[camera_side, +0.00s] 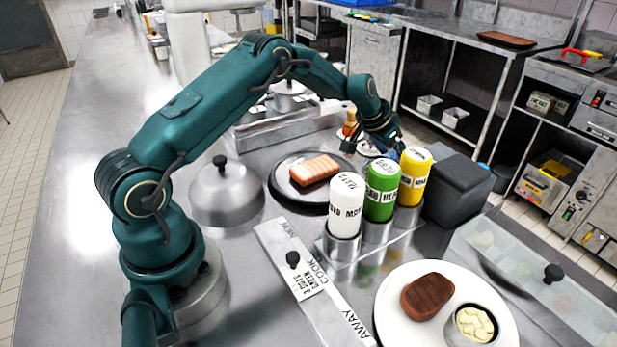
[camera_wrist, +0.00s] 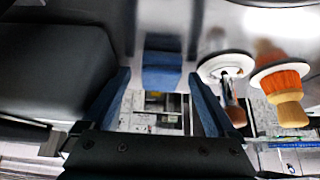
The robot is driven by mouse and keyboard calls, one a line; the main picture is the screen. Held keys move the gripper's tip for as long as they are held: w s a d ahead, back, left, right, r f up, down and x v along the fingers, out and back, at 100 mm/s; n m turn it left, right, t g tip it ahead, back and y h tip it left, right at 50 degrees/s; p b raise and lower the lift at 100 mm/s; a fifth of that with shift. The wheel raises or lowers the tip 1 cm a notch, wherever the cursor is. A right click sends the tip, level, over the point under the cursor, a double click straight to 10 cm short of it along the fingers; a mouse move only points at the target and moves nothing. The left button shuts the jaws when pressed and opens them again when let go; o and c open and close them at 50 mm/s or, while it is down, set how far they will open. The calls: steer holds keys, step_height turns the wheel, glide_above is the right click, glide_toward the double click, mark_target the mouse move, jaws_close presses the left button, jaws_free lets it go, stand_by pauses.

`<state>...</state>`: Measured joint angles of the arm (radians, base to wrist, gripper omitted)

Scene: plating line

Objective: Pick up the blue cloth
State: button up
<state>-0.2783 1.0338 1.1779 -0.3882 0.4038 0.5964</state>
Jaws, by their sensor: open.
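A blue patch that looks like the folded blue cloth (camera_wrist: 162,77) lies on the steel counter in the wrist view, centred between my fingertips and apart from both. My gripper (camera_wrist: 158,74) is open, with one blue-grey finger on each side and nothing held. In the side view my gripper (camera_side: 380,146) is low over the counter, behind the white, green and yellow bottles. I cannot make out the cloth in the side view; the bottles and my gripper block that area.
A dark grey box (camera_side: 458,190) stands close by; it fills the left of the wrist view (camera_wrist: 50,65). On the right are a spoon on a white saucer (camera_wrist: 226,66) and a brush with orange bristles (camera_wrist: 290,84). The green bottle (camera_side: 381,190) stands in front.

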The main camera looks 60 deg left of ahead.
mark_target(393, 157)
steer(key=c, duration=1.4)
steer(key=shift+c, duration=0.2)
steer(key=shift+r, duration=0.55)
step_height(393, 157, up, 3)
steer(key=shift+r, duration=0.15)
steer(key=s+a+r, duration=0.6)
steer(key=s+a, duration=0.1)
steer(key=a, duration=0.2)
steer(key=shift+s+r, duration=0.15)
steer(key=shift+r, duration=0.15)
